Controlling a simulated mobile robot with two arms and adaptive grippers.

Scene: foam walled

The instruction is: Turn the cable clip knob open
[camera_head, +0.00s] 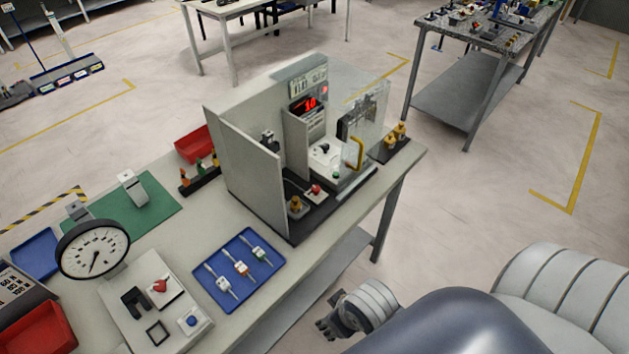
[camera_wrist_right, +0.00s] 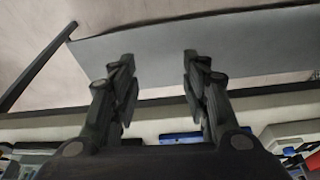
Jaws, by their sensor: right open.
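A red knob (camera_head: 160,285) sits on a light panel (camera_head: 120,312) at the front left of the workbench in the head view. A second red knob (camera_head: 315,188) sits in the walled fixture (camera_head: 247,165) at the bench's middle. I cannot tell which is the cable clip knob. My right gripper (camera_head: 326,326) is low in front of the bench edge, apart from both knobs. In the right wrist view my right gripper (camera_wrist_right: 158,58) shows two spread fingers with nothing between them. My left gripper is out of view.
A blue tray (camera_head: 262,287) with several small tools lies on the bench between panel and fixture. A round dial gauge (camera_head: 93,250) stands at left. A clear guard with a yellow handle (camera_head: 356,152) fronts the fixture. The bench's lower shelf (camera_head: 300,300) is near my right gripper.

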